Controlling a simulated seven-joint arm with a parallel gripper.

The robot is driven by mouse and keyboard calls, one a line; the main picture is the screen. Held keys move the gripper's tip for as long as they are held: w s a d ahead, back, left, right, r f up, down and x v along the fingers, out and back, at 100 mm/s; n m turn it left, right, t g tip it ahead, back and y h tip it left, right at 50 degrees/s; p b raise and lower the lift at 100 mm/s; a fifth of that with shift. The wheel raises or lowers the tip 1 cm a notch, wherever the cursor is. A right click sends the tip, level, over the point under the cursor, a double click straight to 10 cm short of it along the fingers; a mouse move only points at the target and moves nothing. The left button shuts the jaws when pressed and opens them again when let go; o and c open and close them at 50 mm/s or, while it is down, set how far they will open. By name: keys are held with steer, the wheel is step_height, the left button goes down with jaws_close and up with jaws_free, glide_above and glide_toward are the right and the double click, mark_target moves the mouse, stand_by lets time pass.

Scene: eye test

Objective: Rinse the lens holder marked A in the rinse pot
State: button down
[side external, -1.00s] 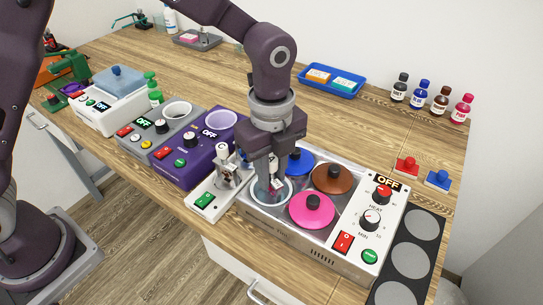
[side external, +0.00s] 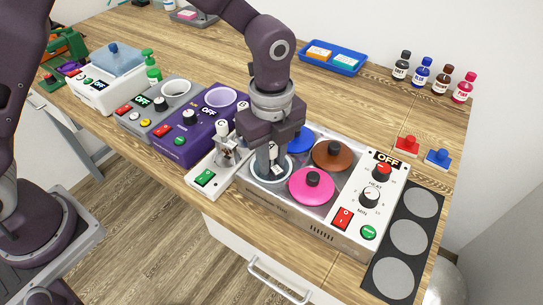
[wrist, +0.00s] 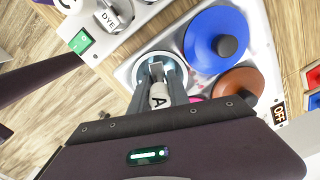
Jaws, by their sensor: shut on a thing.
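My gripper (wrist: 160,85) is shut on the lens holder marked A (wrist: 158,96), a white cylinder with a black letter. In the side view my gripper (side external: 269,160) points down at an open, white-rimmed pot (side external: 290,172) in the steel bath unit. The holder's lower end is inside the pot's rim in the wrist view; the fingers hide part of it, and I cannot tell how deep it is. No readable label shows whether this is the rinse pot.
Blue (side external: 299,139), brown (side external: 333,154) and pink (side external: 311,187) lids crowd the open pot. The bath's panel (side external: 370,205) reads OFF.

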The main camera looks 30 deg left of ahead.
mark_target(272, 146)
steer(key=shift+f, duration=0.5)
stand_by(2.7)
steer(key=shift+r, duration=3.8)
